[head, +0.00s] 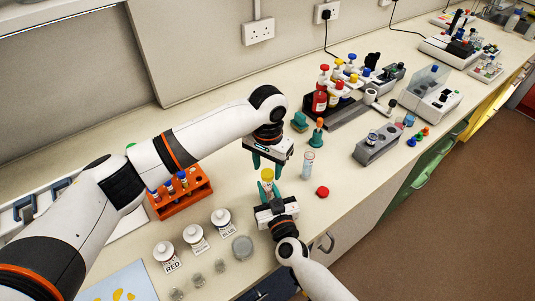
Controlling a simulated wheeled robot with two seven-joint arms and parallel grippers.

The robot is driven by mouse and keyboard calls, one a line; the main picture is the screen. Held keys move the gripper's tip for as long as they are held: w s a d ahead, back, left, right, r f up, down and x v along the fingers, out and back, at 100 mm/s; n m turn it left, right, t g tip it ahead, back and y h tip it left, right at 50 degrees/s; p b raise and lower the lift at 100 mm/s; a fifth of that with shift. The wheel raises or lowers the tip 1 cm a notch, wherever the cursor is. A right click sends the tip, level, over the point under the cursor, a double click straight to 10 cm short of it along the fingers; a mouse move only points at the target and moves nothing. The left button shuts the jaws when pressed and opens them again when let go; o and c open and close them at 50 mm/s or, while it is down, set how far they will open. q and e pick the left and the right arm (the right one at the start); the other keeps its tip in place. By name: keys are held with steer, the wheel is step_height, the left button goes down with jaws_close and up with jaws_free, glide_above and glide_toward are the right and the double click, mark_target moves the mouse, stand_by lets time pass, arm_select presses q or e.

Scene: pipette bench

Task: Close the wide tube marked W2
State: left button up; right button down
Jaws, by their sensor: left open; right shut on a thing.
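My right gripper (270,191) is shut on a small tube with a yellow top (267,174), held upright over the bench. My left gripper (267,163) is open, its teal fingers just above and around the yellow top; I cannot tell whether they touch it. A clear open-looking tube (308,163) with faint bluish marking stands to the right of the grippers. A round red cap (322,191) lies on the bench to the right of my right gripper. No W2 marking is readable, so I cannot tell which tube bears it.
An orange rack (181,193) with several capped tubes stands left. White-topped jars (193,234) with colour labels stand in front. A grey block (378,144), a teal stand (317,136) and a dark bottle rack (335,112) stand right and behind. The bench around the red cap is clear.

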arm_select(q)
steer(key=shift+f, duration=0.6)
steer(key=c, duration=1)
steer(key=shift+c, duration=0.2)
steer(key=o, duration=1.2)
steer(key=shift+c, duration=0.2)
step_height(320, 180, up, 12)
